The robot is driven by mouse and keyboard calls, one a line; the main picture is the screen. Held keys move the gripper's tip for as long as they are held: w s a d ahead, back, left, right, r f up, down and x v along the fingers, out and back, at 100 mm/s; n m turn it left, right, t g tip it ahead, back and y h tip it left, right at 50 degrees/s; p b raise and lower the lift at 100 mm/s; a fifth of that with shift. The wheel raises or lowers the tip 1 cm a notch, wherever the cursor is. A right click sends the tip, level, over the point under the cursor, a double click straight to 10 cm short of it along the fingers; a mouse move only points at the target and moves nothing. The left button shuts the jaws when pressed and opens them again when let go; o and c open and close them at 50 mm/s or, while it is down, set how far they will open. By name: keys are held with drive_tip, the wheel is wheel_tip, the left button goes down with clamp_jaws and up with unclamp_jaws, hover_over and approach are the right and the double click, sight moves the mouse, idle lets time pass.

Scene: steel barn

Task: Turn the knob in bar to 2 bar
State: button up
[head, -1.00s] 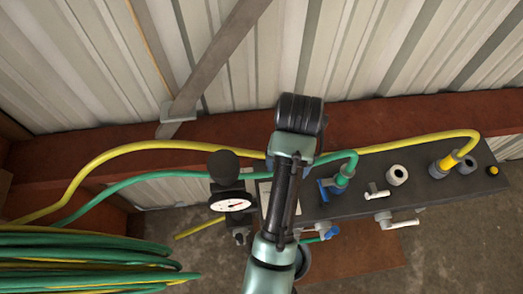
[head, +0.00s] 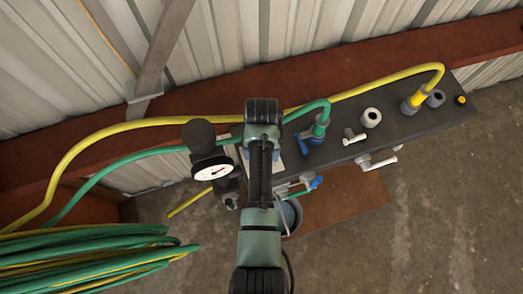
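The pressure regulator has a black round knob (head: 198,135) on top, standing at the left end of the dark manifold bar. Just below the knob is a white-faced pressure gauge (head: 212,172) with a dark rim. Its needle shows as a small dark-red mark, but the scale is too small to read. My arm reaches up the middle of the head view, to the right of the knob and gauge. It hides part of the bar. My gripper cannot be made out; nothing is seen touching the knob.
The manifold bar (head: 420,125) carries a green hose on a blue-handled valve (head: 312,137), a white-handled valve (head: 354,137) and a yellow hose coupling (head: 416,100). Coiled hoses (head: 90,255) fill the lower left. Yellow and green hoses pass close to the knob. Concrete floor (head: 430,220) is clear at right.

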drive_tip(key=shift+f, duration=0.15)
clamp_jaws()
idle(0.4)
drive_tip(key=shift+n, duration=0.4)
drive_tip(key=n+p, duration=0.1)
drive_tip(key=n, duration=0.2)
drive_tip(key=shift+n+p, duration=0.35)
drive_tip(key=shift+n, duration=0.05)
drive_tip(key=n+p, duration=0.1)
drive_tip(key=n, duration=0.5)
drive_tip(key=shift+w, duration=0.15)
